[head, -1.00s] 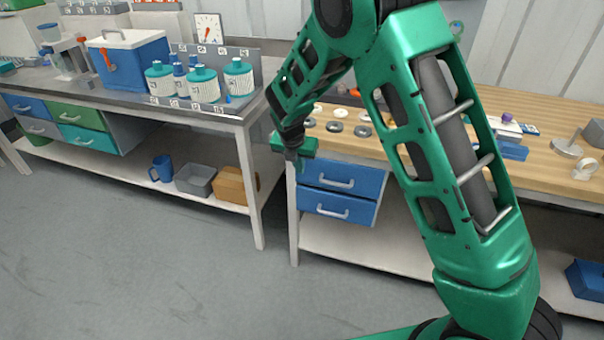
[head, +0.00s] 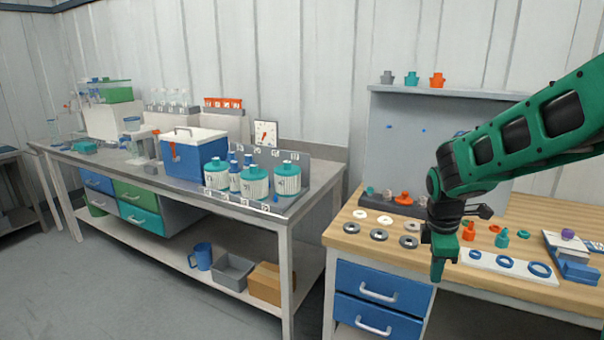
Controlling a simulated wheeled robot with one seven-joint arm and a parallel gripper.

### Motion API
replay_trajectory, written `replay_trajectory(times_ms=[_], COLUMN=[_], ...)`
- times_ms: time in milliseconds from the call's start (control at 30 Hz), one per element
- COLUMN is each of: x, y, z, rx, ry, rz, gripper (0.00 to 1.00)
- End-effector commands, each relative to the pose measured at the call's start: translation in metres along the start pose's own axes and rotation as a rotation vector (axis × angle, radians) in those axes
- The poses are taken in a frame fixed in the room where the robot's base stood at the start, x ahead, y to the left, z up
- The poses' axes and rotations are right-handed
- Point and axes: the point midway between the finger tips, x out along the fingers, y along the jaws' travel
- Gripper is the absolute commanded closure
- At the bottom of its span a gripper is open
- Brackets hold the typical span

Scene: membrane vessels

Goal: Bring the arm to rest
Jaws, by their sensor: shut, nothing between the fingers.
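My green arm (head: 525,135) reaches in from the right edge of the head view and bends down at a black joint. My gripper (head: 438,272) hangs at its end, pointing down, in front of the wooden bench's (head: 340,230) front edge. It is shut and empty. In the picture it overlaps the bench top and the area beside the blue drawers; whether it touches the bench cannot be told.
Grey rings (head: 379,235) and a white strip with blue rings (head: 505,262) lie near my gripper on the bench. A grey backboard (head: 400,140) stands behind. At left, a metal bench holds white-and-teal vessels (head: 254,182) and a blue cooler (head: 185,155). The floor at left is clear.

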Motion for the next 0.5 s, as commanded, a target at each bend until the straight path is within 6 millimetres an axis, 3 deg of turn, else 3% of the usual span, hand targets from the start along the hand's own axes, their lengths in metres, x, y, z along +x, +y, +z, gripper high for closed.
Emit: replay_trajectory(times_ms=[33, 200, 400, 500], x=[-0.010, -0.034, -0.054, -0.061], y=[-0.014, -0.070, -0.147, -0.184], z=[0.024, 0.085, 0.136, 0.151], rx=[0.138, 0.602, 1.140, 1.388], ry=[0.005, 0.004, -0.017, -0.034], rz=[-0.013, -0.075, -0.147, -0.181], gripper=[1.00, 1.00, 1.00, 1.00])
